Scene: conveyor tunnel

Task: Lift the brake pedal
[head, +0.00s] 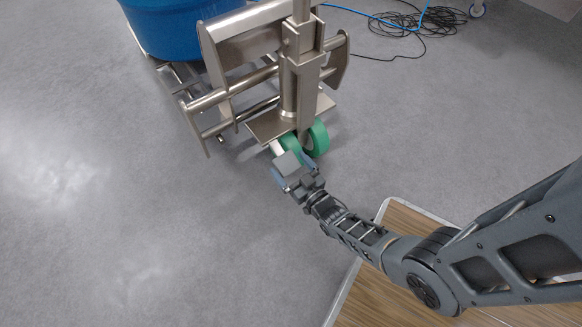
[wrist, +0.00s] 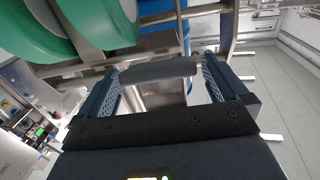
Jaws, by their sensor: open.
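The brake pedal (wrist: 158,70) is a grey, slightly curved plate in the wrist view, in front of the green wheels. It seems to be the small grey plate (head: 287,162) beside the wheels in the head view. My gripper (head: 291,169) is low at the wheels, with its two blue fingers apart. In the wrist view one finger (wrist: 104,96) is left of the pedal and the other (wrist: 215,78) is right of it. The pedal lies between them, close to the fingers; contact cannot be told. The pedal's mount is partly hidden.
Green wheels (head: 318,137) sit under a metal cart frame (head: 308,75) with an upright post. A blue drum (head: 175,30) stands behind it. Black cable (head: 425,20) lies coiled at the back right. A wooden-topped platform (head: 395,215) is at the lower right. Floor at left is clear.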

